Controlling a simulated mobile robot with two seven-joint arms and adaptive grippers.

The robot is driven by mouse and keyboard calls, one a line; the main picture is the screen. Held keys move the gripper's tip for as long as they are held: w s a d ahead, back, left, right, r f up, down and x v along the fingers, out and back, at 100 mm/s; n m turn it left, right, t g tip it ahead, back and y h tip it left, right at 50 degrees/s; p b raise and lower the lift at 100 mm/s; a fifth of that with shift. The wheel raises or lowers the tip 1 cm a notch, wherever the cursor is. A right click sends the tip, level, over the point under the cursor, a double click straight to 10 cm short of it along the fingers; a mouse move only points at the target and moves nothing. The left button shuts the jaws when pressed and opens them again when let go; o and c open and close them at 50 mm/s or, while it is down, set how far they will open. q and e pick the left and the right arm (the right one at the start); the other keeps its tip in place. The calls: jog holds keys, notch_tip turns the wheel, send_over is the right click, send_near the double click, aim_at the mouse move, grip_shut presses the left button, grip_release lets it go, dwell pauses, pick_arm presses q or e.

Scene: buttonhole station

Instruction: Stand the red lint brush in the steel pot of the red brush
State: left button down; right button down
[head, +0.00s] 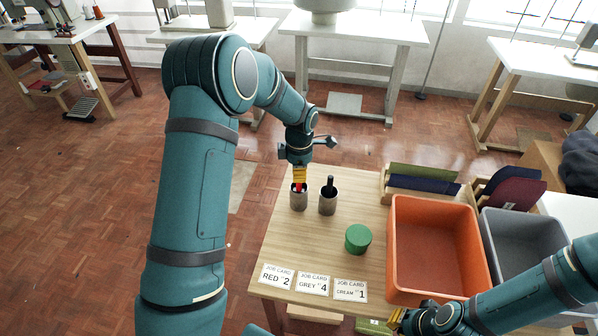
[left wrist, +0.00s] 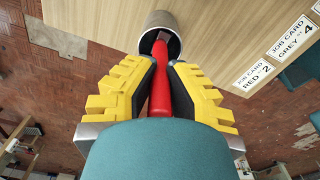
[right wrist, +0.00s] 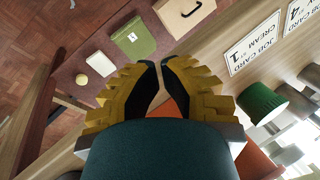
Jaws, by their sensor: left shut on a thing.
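The red lint brush (left wrist: 163,88) is held in my left gripper (head: 299,178), whose yellow fingers are shut on its handle. The brush points down into the mouth of the left steel pot (head: 298,202). In the left wrist view its far end is inside the rim of this pot (left wrist: 158,22); whether it touches the bottom is hidden.
A green round tin (head: 358,238) stands right of the pots. Job cards for red (head: 275,276), grey (head: 312,283) and cream (head: 350,290) lie along the front. An orange bin (head: 395,225) and a grey bin (head: 488,232) stand at the right. Folded cloths lie behind.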

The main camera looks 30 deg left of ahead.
pick_arm(q)
jog(key=c, duration=1.1)
grip_release()
jog(key=shift+o, duration=0.2)
notch_tip(320, 180, up, 12)
